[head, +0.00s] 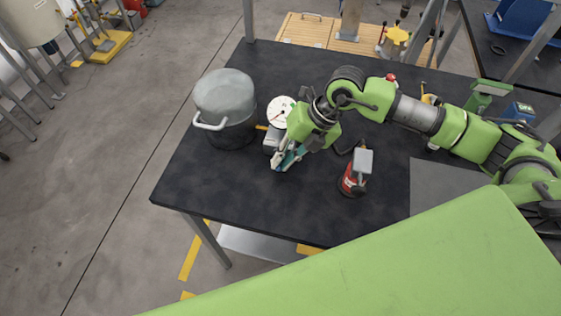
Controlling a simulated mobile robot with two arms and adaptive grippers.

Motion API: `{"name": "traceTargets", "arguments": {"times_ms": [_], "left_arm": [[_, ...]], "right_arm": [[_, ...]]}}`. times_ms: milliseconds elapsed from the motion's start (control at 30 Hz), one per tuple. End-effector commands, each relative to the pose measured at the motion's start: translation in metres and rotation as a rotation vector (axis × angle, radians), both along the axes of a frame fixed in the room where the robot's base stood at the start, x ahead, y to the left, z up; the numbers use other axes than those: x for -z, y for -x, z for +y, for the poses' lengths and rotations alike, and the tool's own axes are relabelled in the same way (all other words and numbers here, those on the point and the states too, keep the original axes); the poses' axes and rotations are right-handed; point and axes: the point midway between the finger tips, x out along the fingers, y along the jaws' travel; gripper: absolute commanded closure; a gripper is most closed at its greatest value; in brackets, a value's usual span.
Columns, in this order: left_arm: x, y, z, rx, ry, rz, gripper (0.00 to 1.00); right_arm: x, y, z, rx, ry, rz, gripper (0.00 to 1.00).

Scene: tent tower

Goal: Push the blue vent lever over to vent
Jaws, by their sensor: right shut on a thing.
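My right gripper (283,161) reaches in from the right and points down over the dark table. It is shut on a small blue-green piece (289,154) between its fingers. I cannot tell whether this piece is the blue vent lever, as the gripper covers most of it. A white-faced round dial (280,111) stands just behind the gripper. A grey body (270,141) beside the fingers is partly hidden. No other blue lever shows clearly. My left gripper is not in view.
A grey lidded pot (225,100) with a white handle stands left of the dial. A red canister with a grey top (355,172) stands right of the gripper. The black table (235,195) is clear at its front left. A grey plate (438,186) lies at right.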

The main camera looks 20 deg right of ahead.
Motion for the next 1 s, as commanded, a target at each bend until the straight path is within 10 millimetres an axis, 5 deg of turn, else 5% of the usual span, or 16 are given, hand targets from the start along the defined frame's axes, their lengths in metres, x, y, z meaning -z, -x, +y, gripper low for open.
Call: {"name": "traceTargets", "arguments": {"times_ms": [400, 1000], "left_arm": [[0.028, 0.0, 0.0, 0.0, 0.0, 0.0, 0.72], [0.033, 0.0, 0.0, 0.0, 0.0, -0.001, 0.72]], "right_arm": [[0.001, -0.003, -0.012, -0.254, -0.001, -0.002, 1.0], [-0.001, -0.003, -0.015, -0.335, 0.001, -0.002, 1.0]]}}
